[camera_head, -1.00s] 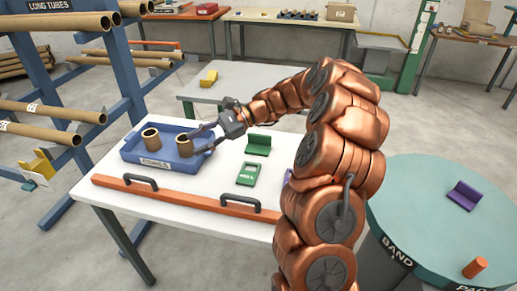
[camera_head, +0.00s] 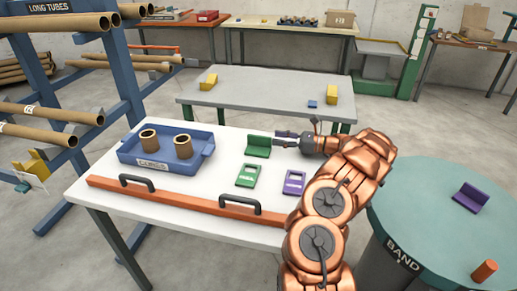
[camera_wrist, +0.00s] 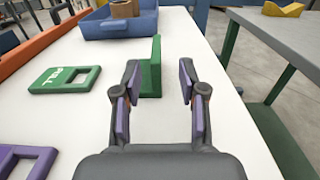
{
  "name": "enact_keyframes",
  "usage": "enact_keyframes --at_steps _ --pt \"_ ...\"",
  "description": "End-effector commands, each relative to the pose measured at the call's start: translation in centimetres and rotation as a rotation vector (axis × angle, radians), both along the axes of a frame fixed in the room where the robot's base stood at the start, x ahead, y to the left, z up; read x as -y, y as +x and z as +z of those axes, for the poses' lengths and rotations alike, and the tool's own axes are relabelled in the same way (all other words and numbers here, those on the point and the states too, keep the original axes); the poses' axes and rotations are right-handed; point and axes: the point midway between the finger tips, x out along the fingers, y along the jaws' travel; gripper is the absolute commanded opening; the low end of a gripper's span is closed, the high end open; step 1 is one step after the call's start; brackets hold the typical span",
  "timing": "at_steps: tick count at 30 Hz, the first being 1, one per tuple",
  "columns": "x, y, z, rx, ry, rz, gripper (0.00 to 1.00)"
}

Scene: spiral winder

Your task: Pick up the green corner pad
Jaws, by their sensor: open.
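The green corner pad (camera_head: 258,146) is an L-shaped piece standing on the white table, with one upright wall and a flat foot. In the wrist view the pad (camera_wrist: 151,70) is just beyond the fingertips, a little left of the middle between them. My gripper (camera_head: 279,139) is right of the pad in the head view, low over the table. In the wrist view my gripper (camera_wrist: 159,85) is open with its purple-lined fingers apart and nothing held. I cannot tell whether the left fingertip touches the pad.
A blue tray (camera_head: 133,157) with two cardboard cores stands left. A green tag (camera_head: 247,181) and a purple tag (camera_head: 293,187) lie nearer. An orange bar (camera_head: 190,200) with black handles runs along the front edge. A round table (camera_head: 425,215) holds a purple corner pad (camera_head: 470,197).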

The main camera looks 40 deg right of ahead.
Motion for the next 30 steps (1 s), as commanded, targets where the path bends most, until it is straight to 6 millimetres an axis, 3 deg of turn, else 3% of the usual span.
enact_keyframes --at_steps 14,22,30 --pt "-2.2 2.3 0.0 -0.001 0.003 -0.003 0.42" --pt "-5.0 4.7 0.0 -0.003 0.004 -0.002 0.42" --pt "-5.5 5.3 0.0 -0.002 0.002 -0.005 0.42"
